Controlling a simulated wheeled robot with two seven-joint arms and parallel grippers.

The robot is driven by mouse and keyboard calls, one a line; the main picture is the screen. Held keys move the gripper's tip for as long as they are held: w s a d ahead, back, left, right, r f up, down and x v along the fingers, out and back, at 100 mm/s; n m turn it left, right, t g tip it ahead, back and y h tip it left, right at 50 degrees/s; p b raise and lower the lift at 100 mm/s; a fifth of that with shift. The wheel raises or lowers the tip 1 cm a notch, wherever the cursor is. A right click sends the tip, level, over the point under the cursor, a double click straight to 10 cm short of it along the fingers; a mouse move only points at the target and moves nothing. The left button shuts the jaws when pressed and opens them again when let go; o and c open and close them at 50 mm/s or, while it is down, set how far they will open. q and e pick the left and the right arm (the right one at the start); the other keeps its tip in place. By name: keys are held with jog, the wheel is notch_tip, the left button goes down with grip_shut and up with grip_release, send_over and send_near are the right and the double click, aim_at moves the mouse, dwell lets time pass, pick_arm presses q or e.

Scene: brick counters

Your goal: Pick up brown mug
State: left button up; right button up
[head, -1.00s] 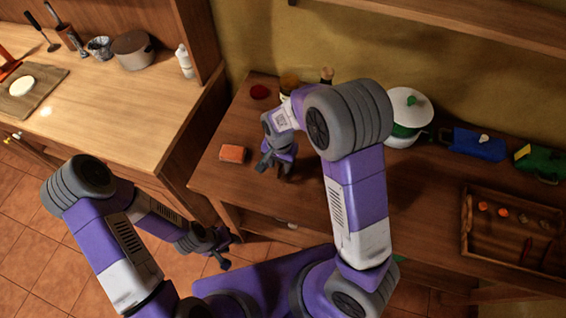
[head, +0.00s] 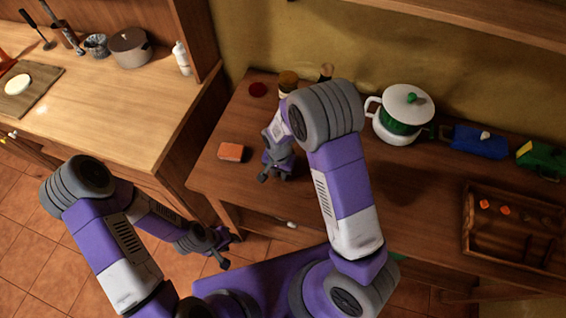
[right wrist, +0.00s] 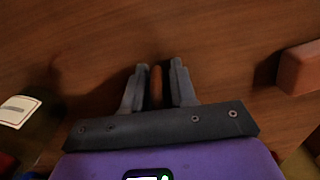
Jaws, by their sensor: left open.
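My right gripper (head: 272,172) is low over the wooden counter, beside the orange block. In the right wrist view its two fingers (right wrist: 157,86) stand close together, with a narrow rounded brown piece (right wrist: 156,87) between them. It may be part of the brown mug; I cannot tell whether the fingers press on it. No whole brown mug can be made out in the head view, where my right arm and gripper cover part of the counter. My left gripper (head: 219,248) is open and empty, low in front of the counter.
An orange block (head: 231,152) lies left of my right gripper; it also shows in the right wrist view (right wrist: 300,69). A brown-topped jar (head: 287,80) and dark red item (head: 257,90) stand behind. A white-lidded pot (head: 407,102) and wooden tray (head: 466,222) are right.

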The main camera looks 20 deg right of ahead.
grip_shut()
jog(key=shift+r, duration=0.15)
